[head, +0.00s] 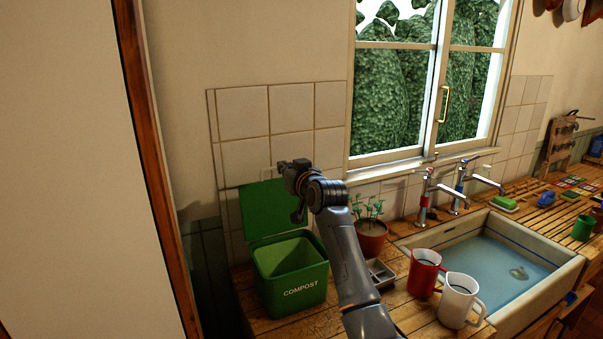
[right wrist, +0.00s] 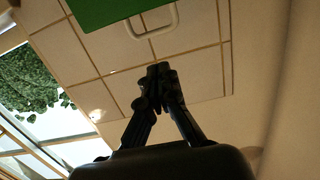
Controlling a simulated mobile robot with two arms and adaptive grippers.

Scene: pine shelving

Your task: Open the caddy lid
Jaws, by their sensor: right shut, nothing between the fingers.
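The green compost caddy (head: 292,289) stands on the wooden counter with its mouth open. Its green lid (head: 262,210) is raised upright at the back, in front of the tiled wall. In the right wrist view the lid (right wrist: 105,10) fills part of the top edge, with a pale loop handle (right wrist: 152,34) on it. My right gripper (head: 284,165) is near the upper right of the raised lid. In the right wrist view its fingers (right wrist: 160,72) are together and empty, apart from the handle in the picture. My left gripper is out of view.
A potted plant (head: 372,238) and a small grey tray (head: 379,272) stand right of the caddy, close to my arm. A red mug (head: 423,277) and a white mug (head: 458,303) stand before the water-filled sink (head: 500,262). Taps and the window are behind.

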